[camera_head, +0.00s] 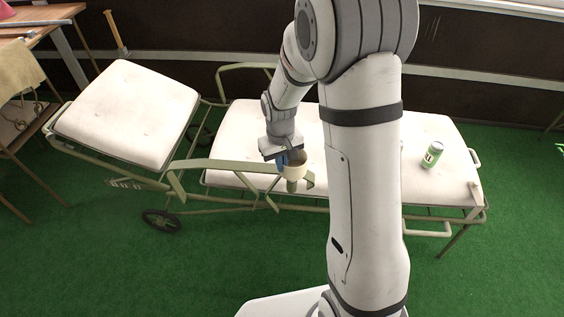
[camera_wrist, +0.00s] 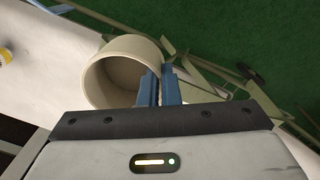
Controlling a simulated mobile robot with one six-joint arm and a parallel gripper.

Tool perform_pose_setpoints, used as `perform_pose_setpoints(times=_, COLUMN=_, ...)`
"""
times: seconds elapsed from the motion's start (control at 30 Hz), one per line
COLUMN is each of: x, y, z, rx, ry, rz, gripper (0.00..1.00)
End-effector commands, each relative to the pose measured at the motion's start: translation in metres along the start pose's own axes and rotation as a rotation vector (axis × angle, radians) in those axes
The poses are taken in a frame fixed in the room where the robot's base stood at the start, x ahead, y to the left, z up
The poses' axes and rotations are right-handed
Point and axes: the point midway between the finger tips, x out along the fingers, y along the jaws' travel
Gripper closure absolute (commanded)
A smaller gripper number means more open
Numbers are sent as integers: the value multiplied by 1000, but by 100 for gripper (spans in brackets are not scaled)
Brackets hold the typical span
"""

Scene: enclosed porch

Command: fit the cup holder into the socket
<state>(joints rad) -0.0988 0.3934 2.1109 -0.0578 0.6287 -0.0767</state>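The cup holder (camera_head: 294,171) is a beige round cup with a narrower stem below it. It is upright at the front edge of the lounger, by the end of the near green armrest (camera_head: 225,165). In the wrist view the cup holder (camera_wrist: 122,75) shows its open, empty inside. My gripper (camera_head: 283,160) is above and beside it. Its blue fingers (camera_wrist: 159,88) are close together with the cup's rim wall between them. The socket cannot be made out; the stem's lower end and whether it sits in anything are unclear.
The lounger (camera_head: 240,115) has white cushions and a raised backrest (camera_head: 130,110). A green can (camera_head: 433,154) stands on the seat at right. A wooden table (camera_head: 30,30) is at far left. Green floor (camera_head: 100,260) is clear in front.

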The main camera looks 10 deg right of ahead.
Motion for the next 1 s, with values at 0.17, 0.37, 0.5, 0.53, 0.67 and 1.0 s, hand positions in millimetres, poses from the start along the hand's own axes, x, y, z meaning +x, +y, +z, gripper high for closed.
perform_pose_setpoints(times=0.17, x=3, y=0, z=0, rx=0, ry=0, rz=0, gripper=100)
perform_pose_setpoints(times=0.37, x=6, y=0, z=0, rx=0, ry=0, rz=0, gripper=100)
perform_pose_setpoints(times=0.5, x=8, y=0, z=0, rx=0, ry=0, rz=0, gripper=100)
perform_pose_setpoints(times=0.53, x=9, y=0, z=0, rx=0, ry=0, rz=0, gripper=100)
perform_pose_setpoints(times=0.67, x=11, y=0, z=0, rx=0, ry=-1, rz=0, gripper=100)
perform_pose_setpoints(times=1.0, x=16, y=0, z=0, rx=0, ry=-1, rz=0, gripper=100)
